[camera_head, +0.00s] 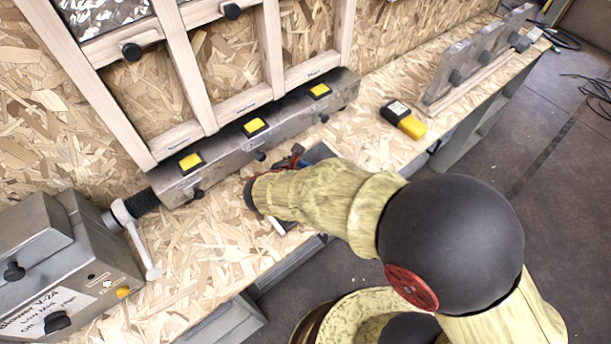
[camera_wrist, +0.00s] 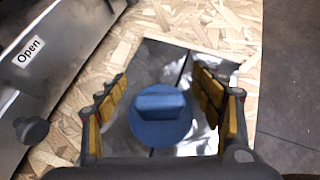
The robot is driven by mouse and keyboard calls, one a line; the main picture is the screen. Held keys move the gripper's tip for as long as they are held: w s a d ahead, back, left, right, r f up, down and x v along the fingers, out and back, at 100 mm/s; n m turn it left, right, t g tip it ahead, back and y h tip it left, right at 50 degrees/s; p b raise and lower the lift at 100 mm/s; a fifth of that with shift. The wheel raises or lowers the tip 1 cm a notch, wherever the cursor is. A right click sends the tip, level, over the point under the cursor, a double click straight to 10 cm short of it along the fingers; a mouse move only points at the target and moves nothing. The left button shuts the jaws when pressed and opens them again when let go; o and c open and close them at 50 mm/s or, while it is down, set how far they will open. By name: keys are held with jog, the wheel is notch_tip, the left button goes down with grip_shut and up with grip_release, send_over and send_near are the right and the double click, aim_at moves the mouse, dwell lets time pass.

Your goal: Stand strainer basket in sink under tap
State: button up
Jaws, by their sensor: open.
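A round blue piece (camera_wrist: 161,128) with a raised block-shaped grip on top lies below my gripper in the wrist view; it may be the strainer basket, but I cannot tell. My gripper (camera_wrist: 159,78) is open, with yellow-padded fingers on either side of the blue piece and no visible contact. Under the blue piece is a shiny grey rectangular surface (camera_wrist: 153,62) with a dark seam; whether it is a recessed sink or a flat sheet is unclear. In the head view my arm hides most of this spot. I see no clear tap.
A chipboard bench (camera_head: 225,243) carries a grey machine (camera_head: 75,250) at left and a long metal bar with yellow switches (camera_head: 255,127) at the back. A black-and-yellow device (camera_head: 404,120) lies to the right. Bare bench lies left of my arm; the floor drops off in front.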

jog(key=shift+c, duration=0.5)
jog(key=c, duration=1.3)
jog(key=shift+c, duration=0.6)
